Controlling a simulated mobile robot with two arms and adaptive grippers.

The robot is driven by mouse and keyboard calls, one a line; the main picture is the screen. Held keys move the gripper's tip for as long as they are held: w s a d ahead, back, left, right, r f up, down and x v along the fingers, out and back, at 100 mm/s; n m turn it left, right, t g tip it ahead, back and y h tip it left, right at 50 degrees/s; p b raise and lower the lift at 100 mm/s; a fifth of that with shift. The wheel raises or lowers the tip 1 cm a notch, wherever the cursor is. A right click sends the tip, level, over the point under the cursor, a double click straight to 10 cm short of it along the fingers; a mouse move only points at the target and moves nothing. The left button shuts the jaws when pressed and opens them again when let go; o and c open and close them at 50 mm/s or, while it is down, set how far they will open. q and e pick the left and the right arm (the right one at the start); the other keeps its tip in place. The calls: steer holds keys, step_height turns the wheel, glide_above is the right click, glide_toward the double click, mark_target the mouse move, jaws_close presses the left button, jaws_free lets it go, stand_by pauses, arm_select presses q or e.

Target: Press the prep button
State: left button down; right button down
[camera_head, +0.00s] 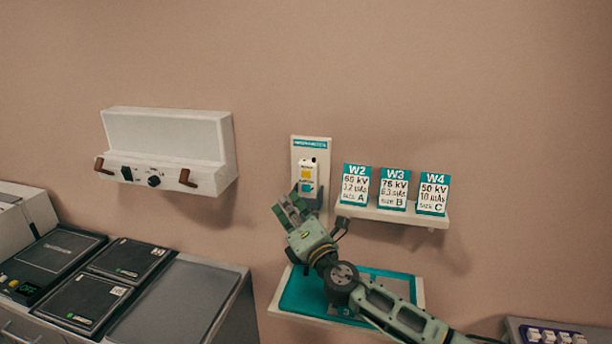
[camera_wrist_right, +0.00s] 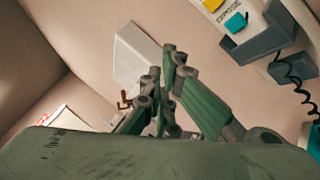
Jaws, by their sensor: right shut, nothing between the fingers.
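A white hand switch (camera_head: 308,172) hangs in a holder on a wall panel (camera_head: 325,150). It has a yellow button (camera_head: 306,174) above a teal button (camera_head: 306,187). In the right wrist view the yellow button (camera_wrist_right: 212,4) is at the top edge and the teal button (camera_wrist_right: 236,22) is beside the word EXPOSE. I cannot read a label for the yellow one. My right gripper (camera_head: 290,208) is shut and empty, just below and left of the switch in the head view. Its fingertips (camera_wrist_right: 168,62) appear apart from both buttons. My left gripper is not in view.
A shelf (camera_head: 390,215) with cards W2, W3 and W4 is right of the switch. A teal tray (camera_head: 300,292) is below, under my right arm. A white wall box (camera_head: 170,140) with brown handles is left. A coiled cord (camera_wrist_right: 290,80) hangs by the holder.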

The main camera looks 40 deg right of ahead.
mark_target(306, 174)
steer(key=shift+w+d+f, duration=0.1)
steer(key=w+d+b, duration=0.4)
steer(key=w+d, duration=0.1)
steer(key=d, duration=0.1)
steer(key=shift+w+d, duration=0.25)
stand_by(0.5)
steer(key=shift+d, duration=0.1)
stand_by(1.0)
steer(key=shift+w+d+b, duration=0.25)
steer(key=shift+w+b, duration=0.05)
steer(key=shift+w+d+b, duration=0.3)
steer(key=shift+d+b, duration=0.05)
steer(key=shift+d, duration=0.05)
stand_by(0.8)
steer(key=shift+a, duration=0.1)
steer(key=shift+s+a+p, duration=0.5)
steer(key=shift+s+a, duration=0.15)
